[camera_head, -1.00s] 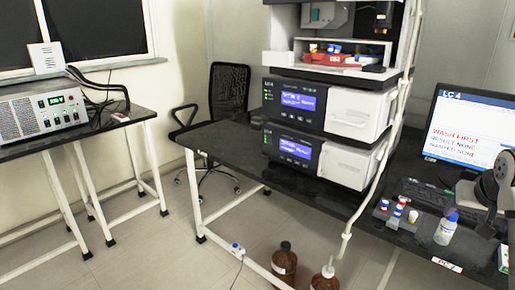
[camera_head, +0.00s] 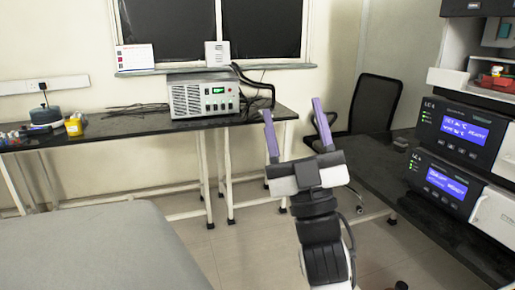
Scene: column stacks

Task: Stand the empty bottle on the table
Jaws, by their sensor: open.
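My gripper (camera_head: 291,107) is raised in the middle of the view, its two purple fingers spread wide, with nothing between them. I cannot make out the empty bottle in the current view. A small dark round top (camera_head: 401,286) shows at the bottom edge, too cut off to tell what it is. A black-topped table (camera_head: 140,128) runs along the back wall, behind my gripper. Another black-topped table (camera_head: 375,168) stands to the right of my gripper.
A grey instrument box (camera_head: 203,97) and cables occupy the back table; a yellow container (camera_head: 74,127) is at its left. LC instruments (camera_head: 452,185) stand on the right table. A black chair (camera_head: 374,105) is behind. A grey surface (camera_head: 90,245) fills the lower left.

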